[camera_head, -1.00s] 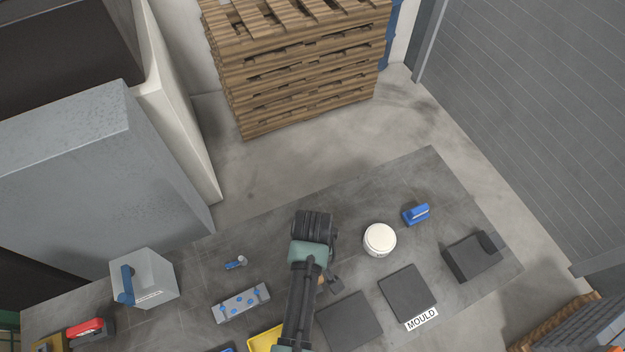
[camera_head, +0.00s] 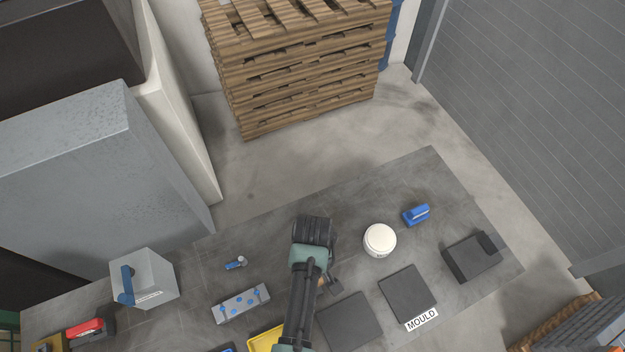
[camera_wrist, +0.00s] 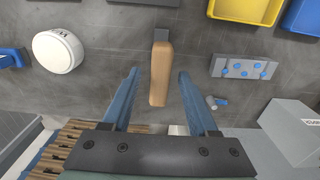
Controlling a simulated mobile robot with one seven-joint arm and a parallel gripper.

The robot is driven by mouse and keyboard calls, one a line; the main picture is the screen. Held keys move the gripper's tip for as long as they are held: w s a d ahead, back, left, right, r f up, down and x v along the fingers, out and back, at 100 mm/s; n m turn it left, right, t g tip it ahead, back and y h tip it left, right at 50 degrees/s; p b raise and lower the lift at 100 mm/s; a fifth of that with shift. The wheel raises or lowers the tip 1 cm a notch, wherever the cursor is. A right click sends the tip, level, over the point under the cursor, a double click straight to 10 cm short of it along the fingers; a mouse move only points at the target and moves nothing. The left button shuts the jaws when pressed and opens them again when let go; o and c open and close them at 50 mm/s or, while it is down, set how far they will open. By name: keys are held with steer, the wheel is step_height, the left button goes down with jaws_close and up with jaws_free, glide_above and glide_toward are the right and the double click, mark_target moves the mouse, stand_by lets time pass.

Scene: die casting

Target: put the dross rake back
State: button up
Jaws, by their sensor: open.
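The tool with a tan wooden handle (camera_wrist: 161,72), which I take to be the dross rake, lies on the dark tabletop. In the head view only a dark end (camera_head: 335,286) and a bit of handle show beside my arm. My gripper (camera_wrist: 158,74) is open, with its blue fingers on either side of the handle in the picture. No contact shows. I cannot tell how high the fingers are above the handle.
A white round tub (camera_head: 380,239) stands right of my arm, with dark plates and a block beyond. A grey block with blue dots (camera_head: 242,304), a yellow bin (camera_head: 263,341) and a grey box (camera_head: 156,280) are to the left.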

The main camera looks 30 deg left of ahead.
step_height(320, 180, up, 12)
steer(key=b, duration=0.1)
steer(key=shift+r, duration=0.15)
stand_by(0.3)
steer(key=shift+w, duration=0.1)
steer(key=w+r+m+t+y, duration=0.25)
steer(key=w+r+t, duration=0.55)
steer(key=w+r, duration=0.75)
steer(key=w+d+r+m+t, duration=0.1)
steer(key=w+d+r+t, duration=0.15)
steer(key=r, duration=0.55)
steer(key=w+d+r+m+t, duration=0.1)
steer(key=w+r+m+t, duration=0.15)
steer(key=r, duration=0.55)
steer(key=s+d+r+m+t, duration=0.1)
steer(key=d+r+t, duration=0.15)
steer(key=r, duration=0.55)
steer(key=s+d+r+t, duration=0.15)
steer(key=r+t, duration=0.25)
steer(key=r, duration=0.4)
steer(key=s+d+r+m+t+h, duration=0.1)
steer(key=s+r+t, duration=0.3)
steer(key=r, duration=0.5)
steer(key=s+d+r+m+t+h, duration=0.2)
steer(key=s+r+t, duration=0.2)
steer(key=s+r, duration=0.4)
steer(key=shift+s+d+r+m, duration=0.3)
steer(key=shift+s+d+r, duration=0.1)
steer(key=shift+r, duration=0.3)
